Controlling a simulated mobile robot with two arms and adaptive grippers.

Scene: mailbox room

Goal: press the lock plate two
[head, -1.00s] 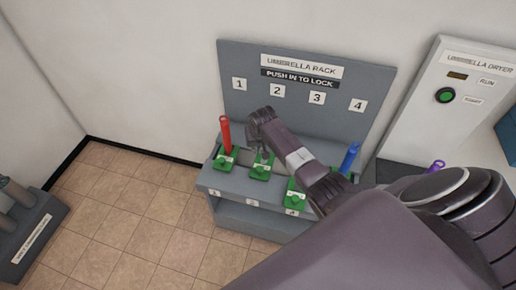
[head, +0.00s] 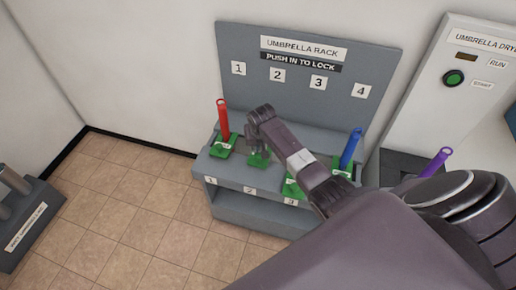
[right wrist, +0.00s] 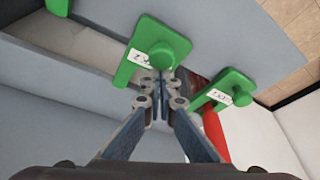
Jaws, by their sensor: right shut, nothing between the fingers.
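Lock plate two (head: 258,161) is a green plate on the grey umbrella rack (head: 275,190), in the second slot from the left. In the right wrist view, the green plate with a round knob (right wrist: 168,48) and a small white label is this one. My right gripper (head: 256,150) reaches in from the lower right and points down over plate two, partly hiding it. In the wrist view its closed fingertips (right wrist: 160,76) overlap the plate's edge just below the knob. I cannot tell whether they touch. My left gripper is not in view.
Plate one (head: 221,147) holds a red umbrella (head: 223,118) close to my gripper. A third green plate (head: 292,188) is partly behind my arm. A blue umbrella (head: 351,147) stands in slot four. The umbrella dryer (head: 440,105) and a purple umbrella (head: 437,163) are right.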

